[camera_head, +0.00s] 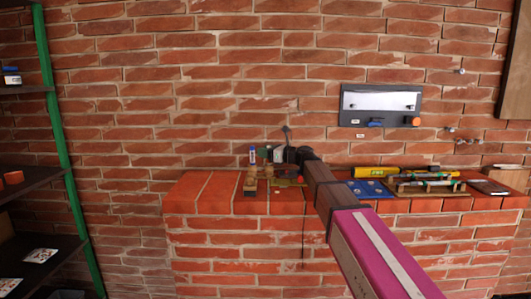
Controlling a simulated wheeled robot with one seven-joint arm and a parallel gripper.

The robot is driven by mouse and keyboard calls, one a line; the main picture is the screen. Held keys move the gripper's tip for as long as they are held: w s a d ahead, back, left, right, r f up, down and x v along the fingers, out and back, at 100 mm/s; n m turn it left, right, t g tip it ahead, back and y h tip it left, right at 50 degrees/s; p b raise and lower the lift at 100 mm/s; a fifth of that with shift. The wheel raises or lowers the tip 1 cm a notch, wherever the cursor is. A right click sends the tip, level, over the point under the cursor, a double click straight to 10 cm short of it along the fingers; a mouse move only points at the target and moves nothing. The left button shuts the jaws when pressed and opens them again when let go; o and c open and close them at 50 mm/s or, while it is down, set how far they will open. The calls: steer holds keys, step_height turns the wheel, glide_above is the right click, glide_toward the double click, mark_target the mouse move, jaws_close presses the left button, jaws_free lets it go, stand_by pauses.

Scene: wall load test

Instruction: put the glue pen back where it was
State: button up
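A small upright blue-and-white tube (253,155), which may be the glue pen, shows above the left part of the brick ledge (215,194). It is too small to identify for certain. My gripper (266,154) is at the end of my arm, just right of the tube. I cannot tell whether its fingers touch the tube or whether they are open or shut. Small wooden blocks (250,187) stand on the ledge below the tube. Several pen-like items lie in a wooden tray (400,189) at the right of the ledge.
A yellow level (377,172) and a blue sheet or mat (366,188) lie right of my arm. A dark wall panel (381,105) hangs above, with metal fixings (450,130) on the wall beside it. A dark shelf with a green post (60,150) stands left. The ledge's left end is clear.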

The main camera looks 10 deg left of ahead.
steer(key=shift+r, duration=0.1)
steer(key=v, duration=1.2)
